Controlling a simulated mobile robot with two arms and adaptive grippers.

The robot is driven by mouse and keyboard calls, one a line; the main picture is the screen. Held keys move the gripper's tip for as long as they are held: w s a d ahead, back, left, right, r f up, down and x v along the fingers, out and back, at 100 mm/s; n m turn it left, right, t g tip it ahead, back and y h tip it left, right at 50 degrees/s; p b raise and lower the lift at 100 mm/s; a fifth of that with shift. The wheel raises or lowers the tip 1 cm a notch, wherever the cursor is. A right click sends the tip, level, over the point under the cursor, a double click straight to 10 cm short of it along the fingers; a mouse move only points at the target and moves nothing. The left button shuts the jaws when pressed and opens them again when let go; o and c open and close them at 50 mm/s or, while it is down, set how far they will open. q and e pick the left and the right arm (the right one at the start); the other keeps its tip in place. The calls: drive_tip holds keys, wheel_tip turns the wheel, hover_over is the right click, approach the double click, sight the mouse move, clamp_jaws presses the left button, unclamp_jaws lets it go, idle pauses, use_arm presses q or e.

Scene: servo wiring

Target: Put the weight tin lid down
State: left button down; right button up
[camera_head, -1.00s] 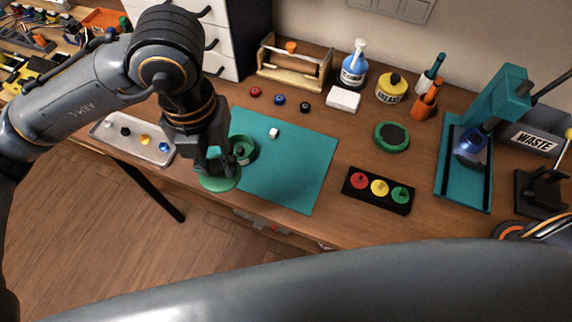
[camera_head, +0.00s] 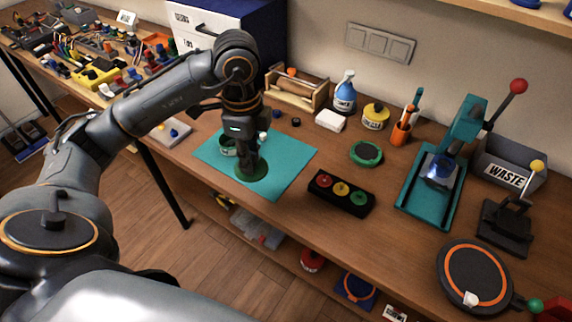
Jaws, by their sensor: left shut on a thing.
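My left gripper (camera_head: 249,160) points down and is shut on the green weight tin lid (camera_head: 251,174), a round disc. The lid is over the front middle part of the teal mat (camera_head: 285,165). I cannot tell whether the lid touches the mat or hangs just above it. The open green weight tin (camera_head: 228,149) stands on the mat just left of the gripper, partly hidden behind it. My right gripper is out of view.
A black block with red, yellow and green discs (camera_head: 341,191) lies right of the mat. A green-rimmed round pad (camera_head: 366,153) is behind it. A teal press (camera_head: 432,190) stands further right. The mat's right part is clear. A tray (camera_head: 168,136) lies left.

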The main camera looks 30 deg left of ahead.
use_arm(q)
drive_tip(key=w+a+f+p, duration=0.1)
drive_tip(key=w+f, duration=0.2)
drive_tip(key=w+a+f+p, duration=0.1)
drive_tip(key=w+f, duration=0.1)
drive_tip(key=w, duration=0.2)
drive_tip(key=w+a+f+p, duration=0.1)
drive_tip(key=w+f, duration=0.2)
drive_tip(key=w, duration=0.1)
drive_tip(key=shift+w+a+f, duration=0.15)
drive_tip(key=shift+a+f, duration=0.15)
drive_tip(key=f+p, duration=0.1)
drive_tip(key=f, duration=0.2)
drive_tip(key=shift+w+f+p, duration=0.2)
drive_tip(key=shift+f+p, duration=0.05)
drive_tip(key=shift+p, duration=0.15)
drive_tip(key=shift+a+f, duration=0.1)
drive_tip(key=shift+f, duration=0.05)
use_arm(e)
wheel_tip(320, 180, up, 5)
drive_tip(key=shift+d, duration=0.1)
use_arm(q)
drive_tip(key=shift+f, duration=0.1)
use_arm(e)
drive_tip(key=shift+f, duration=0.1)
use_arm(q)
drive_tip(key=c, duration=1.1)
unclamp_jaws()
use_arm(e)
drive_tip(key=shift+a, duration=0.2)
